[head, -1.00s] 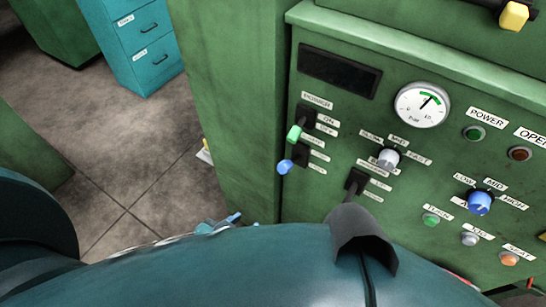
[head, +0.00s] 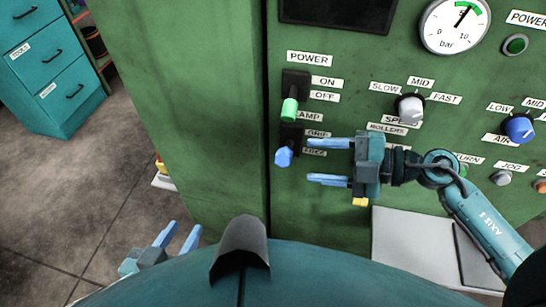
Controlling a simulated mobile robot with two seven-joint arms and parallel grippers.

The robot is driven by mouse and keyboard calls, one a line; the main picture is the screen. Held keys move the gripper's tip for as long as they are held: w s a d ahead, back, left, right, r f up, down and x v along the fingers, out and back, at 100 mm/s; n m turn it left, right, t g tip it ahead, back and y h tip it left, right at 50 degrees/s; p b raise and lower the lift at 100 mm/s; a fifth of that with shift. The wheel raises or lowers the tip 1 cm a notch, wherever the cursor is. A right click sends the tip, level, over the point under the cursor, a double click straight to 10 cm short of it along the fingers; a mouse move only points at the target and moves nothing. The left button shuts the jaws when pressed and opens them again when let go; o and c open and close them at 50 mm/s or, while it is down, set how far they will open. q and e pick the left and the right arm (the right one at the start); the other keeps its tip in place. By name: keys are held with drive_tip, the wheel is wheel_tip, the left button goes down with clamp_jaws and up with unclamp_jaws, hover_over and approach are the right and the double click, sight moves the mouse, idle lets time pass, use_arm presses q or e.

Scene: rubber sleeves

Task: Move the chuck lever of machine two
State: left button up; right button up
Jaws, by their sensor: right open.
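On the green machine's panel, a blue-tipped lever (head: 284,157) stands on a dark slot plate under a partly hidden label ending in "AMP". Above it, a green-tipped lever (head: 289,110) points down under the label POWER. I cannot read the word chuck on either. My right gripper (head: 312,161) is open and empty in front of the panel. Its blue fingers point left, one higher and one lower, with tips just right of the blue knob and apart from it in the picture. My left gripper (head: 184,227) is low at left, fingers apart, empty, away from the panel.
A white speed knob (head: 410,107), a blue air knob (head: 519,127) and a pressure gauge (head: 455,25) sit right of the levers. The lever area under ROLLERS is largely hidden by my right gripper. A teal drawer cabinet (head: 50,80) stands back left, with bare floor before it.

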sight(287, 151)
drive_tip(key=x, duration=0.9)
drive_tip(key=shift+a, duration=0.25)
drive_tip(key=shift+c, duration=0.2)
clamp_jaws()
